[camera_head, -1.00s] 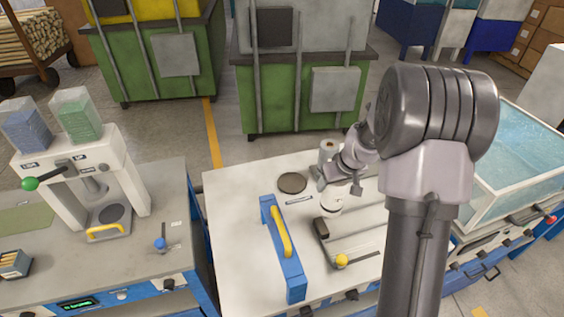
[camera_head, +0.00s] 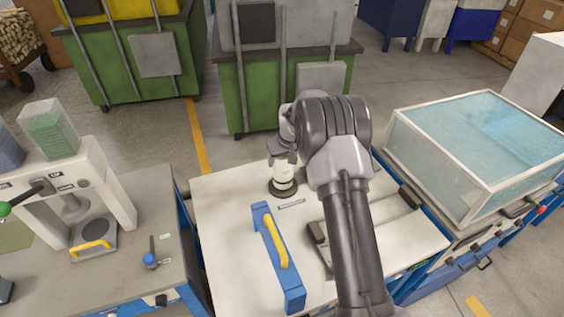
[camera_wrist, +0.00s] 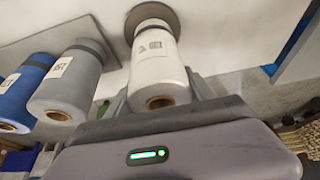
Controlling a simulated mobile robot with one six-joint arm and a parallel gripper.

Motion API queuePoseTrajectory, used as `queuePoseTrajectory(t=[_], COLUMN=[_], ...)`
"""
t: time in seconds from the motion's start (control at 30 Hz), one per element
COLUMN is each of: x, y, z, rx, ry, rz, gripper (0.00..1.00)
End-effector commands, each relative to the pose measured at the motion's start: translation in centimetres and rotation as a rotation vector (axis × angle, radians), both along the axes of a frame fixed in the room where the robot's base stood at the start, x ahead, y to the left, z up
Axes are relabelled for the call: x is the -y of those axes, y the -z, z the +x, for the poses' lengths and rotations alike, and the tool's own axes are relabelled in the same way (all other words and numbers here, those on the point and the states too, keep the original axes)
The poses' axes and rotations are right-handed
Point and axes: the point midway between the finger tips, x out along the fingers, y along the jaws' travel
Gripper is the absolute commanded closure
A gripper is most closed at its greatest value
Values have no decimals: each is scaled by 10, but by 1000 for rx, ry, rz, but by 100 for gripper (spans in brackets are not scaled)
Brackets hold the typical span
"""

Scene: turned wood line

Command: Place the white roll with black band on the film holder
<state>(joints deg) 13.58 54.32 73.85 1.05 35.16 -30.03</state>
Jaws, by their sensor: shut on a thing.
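The white roll (camera_head: 284,173) is upright in my gripper (camera_head: 283,158), over the dark round disc (camera_head: 272,189) on the white table. The disc seems to be the film holder. In the wrist view the white roll (camera_wrist: 155,65) stands between the fingers of my gripper (camera_wrist: 158,92), and its far end lines up with the disc (camera_wrist: 172,15). I cannot tell whether the roll rests on the disc or is just above it.
A grey roll (camera_wrist: 70,82) and a blue roll (camera_wrist: 24,88) stand beside the white one in the wrist view. A blue block with a yellow handle (camera_head: 278,258) stands on the table in front. A glass-covered case (camera_head: 480,150) is to the right.

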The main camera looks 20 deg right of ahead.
Motion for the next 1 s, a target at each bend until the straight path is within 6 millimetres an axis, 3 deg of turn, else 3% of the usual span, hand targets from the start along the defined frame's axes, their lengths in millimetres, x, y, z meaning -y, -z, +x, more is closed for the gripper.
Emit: queuePoseTrajectory(t=[0.03, 0.37, 0.4, 0.5, 0.83, 1.0], x=[0, 1, 0, 1, 1, 1], y=[9, 13, 13, 12, 8, -27], z=[0, 0, 0, 0, -1, -13], rx=[-1, 1, 1, 1, 1, 3], ry=[0, -1, -1, -1, -1, 0], rz=[0, -1, 0, 0, 0, -1], gripper=[87, 87, 36, 16, 16, 16])
